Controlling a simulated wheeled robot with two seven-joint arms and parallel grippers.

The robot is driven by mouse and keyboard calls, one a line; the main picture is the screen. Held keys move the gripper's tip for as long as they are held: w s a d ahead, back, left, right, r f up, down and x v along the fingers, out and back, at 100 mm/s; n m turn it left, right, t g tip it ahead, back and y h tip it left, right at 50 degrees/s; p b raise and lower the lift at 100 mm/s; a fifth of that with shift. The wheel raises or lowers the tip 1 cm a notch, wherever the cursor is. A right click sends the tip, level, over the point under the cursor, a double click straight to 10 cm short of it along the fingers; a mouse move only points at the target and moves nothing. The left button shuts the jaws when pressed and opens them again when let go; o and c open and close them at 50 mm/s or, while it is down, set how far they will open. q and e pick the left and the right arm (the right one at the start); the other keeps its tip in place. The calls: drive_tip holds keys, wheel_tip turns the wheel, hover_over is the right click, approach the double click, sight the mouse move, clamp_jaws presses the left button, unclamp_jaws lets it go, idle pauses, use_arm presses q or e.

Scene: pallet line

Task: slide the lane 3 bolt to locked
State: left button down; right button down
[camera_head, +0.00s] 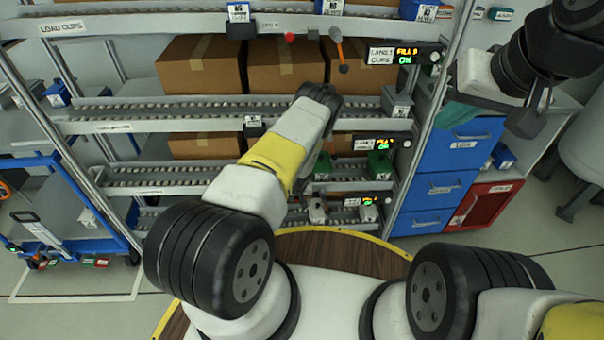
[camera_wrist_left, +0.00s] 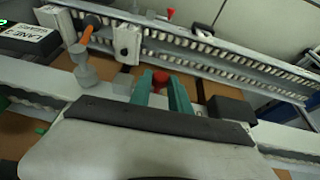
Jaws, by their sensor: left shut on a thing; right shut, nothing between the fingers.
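My left gripper (camera_wrist_left: 160,96) shows green fingers in the left wrist view, shut on a red knob (camera_wrist_left: 160,77) at the bolt. I cannot tell how far the bolt has slid. A sign reading "LANE" (camera_wrist_left: 25,38) is at the left of the wrist view; its number is unclear. A grey post (camera_wrist_left: 84,68) and an orange-handled lever (camera_wrist_left: 90,27) are beside it. My right gripper (camera_head: 527,121) is shut and empty at the upper right, away from the rack.
Cardboard boxes (camera_head: 200,65) stand on the roller shelves. Blue drawers (camera_head: 470,142) are right of the rack; a blue cart (camera_head: 75,190) is left.

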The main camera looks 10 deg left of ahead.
use_arm(q)
drive_tip(key=d, duration=0.2)
drive_tip(key=w+d, duration=0.1)
drive_tip(key=d, duration=0.1)
drive_tip(key=shift+w, duration=0.1)
drive_tip(key=c, duration=1.2)
unclamp_jaws()
drive_tip(key=shift+c, duration=0.2)
drive_tip(key=v, duration=0.7)
drive_tip(key=shift+r, duration=0.35)
